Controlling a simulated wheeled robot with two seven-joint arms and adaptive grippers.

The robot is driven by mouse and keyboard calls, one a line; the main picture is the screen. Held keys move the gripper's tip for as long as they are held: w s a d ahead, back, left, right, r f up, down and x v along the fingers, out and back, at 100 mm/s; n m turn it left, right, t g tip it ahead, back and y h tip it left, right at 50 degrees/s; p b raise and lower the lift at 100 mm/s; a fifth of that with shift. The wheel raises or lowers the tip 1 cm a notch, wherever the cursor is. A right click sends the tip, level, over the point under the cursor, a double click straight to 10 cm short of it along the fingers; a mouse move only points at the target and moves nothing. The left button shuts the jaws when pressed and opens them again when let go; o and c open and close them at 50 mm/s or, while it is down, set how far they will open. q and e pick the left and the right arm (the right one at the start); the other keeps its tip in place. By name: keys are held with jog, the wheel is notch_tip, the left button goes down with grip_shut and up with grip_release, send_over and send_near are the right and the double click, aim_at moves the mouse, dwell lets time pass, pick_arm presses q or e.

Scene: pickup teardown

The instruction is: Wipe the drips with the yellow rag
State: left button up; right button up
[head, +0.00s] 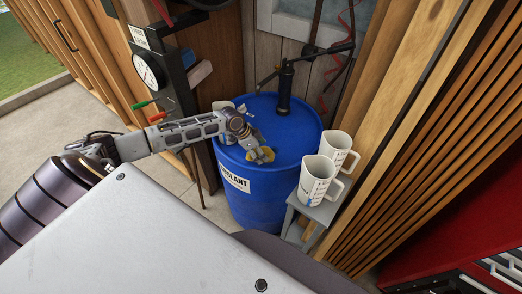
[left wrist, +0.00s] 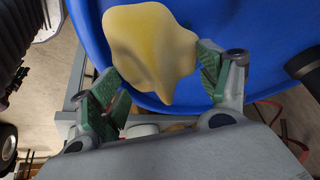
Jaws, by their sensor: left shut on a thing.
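The yellow rag (head: 267,154) is at my left gripper (head: 258,152), over the front part of the blue drum's top (head: 303,138). In the left wrist view, the rag (left wrist: 152,45) sits between the green-padded fingers of my left gripper (left wrist: 160,92), which is shut on it. The blue drum (left wrist: 250,30) lies behind the rag there. I cannot tell whether the rag touches the drum top. No drips can be made out on the drum top. My right gripper is not in view.
A black hand pump (head: 284,92) stands on the drum top. A white container (head: 224,107) is at the drum's left, partly behind my arm. Two white measuring jugs (head: 316,182) (head: 337,147) stand on a small grey stand (head: 318,210) at the drum's right. A dial gauge (head: 148,70) is at the left.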

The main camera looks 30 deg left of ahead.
aim_at(267, 147)
pick_arm(q)
jog(key=shift+r, duration=0.1)
jog(key=shift+r, duration=2.95)
jog(key=shift+r, duration=0.1)
jog(key=shift+r, duration=1.4)
jog(key=shift+w, duration=0.15)
